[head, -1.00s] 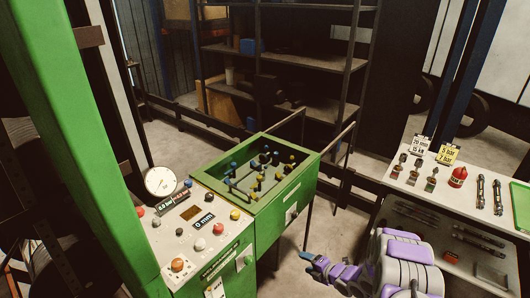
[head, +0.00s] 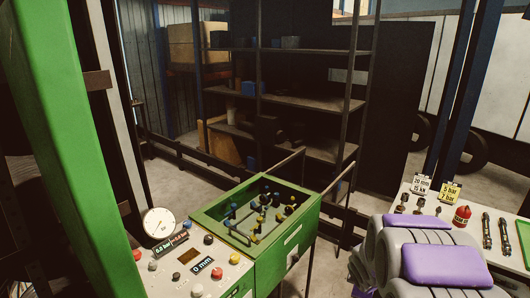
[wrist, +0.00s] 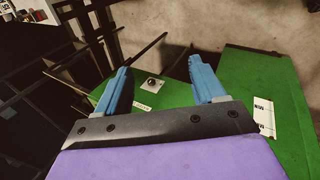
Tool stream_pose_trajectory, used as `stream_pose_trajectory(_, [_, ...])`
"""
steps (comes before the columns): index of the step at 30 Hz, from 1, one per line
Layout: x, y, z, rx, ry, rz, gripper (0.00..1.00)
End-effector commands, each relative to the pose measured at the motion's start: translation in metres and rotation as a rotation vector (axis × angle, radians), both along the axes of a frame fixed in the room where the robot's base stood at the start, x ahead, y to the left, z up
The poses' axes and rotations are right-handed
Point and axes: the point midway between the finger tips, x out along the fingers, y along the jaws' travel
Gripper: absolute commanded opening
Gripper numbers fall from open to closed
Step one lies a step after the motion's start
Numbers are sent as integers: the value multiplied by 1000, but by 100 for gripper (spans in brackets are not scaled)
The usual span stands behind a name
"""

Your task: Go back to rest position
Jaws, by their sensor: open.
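My gripper (wrist: 160,80) shows in the wrist view with its two blue fingers spread wide and nothing between them. Beyond the fingers are the green side of the machine (wrist: 255,75) and a patch of floor. In the head view my purple and grey arm fills the lower right corner, folded close to the camera, and hides the gripper itself. The green crimper cabinet (head: 240,291) stands at the lower middle, with a control panel of coloured buttons (head: 185,274) and a round gauge (head: 158,222). Its display reads 0 mm.
A green open box with blue and yellow pegs (head: 225,208) adjoins the panel. Dark shelves (head: 300,103) stand behind. A green post (head: 65,120) rises at left. Floor shows between box and shelves.

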Motion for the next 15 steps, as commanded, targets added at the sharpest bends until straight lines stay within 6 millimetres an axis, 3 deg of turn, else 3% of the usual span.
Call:
stream_pose_trajectory(3, [-37, 8, 30, 39, 26, -155, 69])
stream_pose_trajectory(11, [-132, 38, 74, 149, 112, -491, 69])
stream_pose_trajectory(15, [-189, 61, 90, 212, 173, -656, 69])
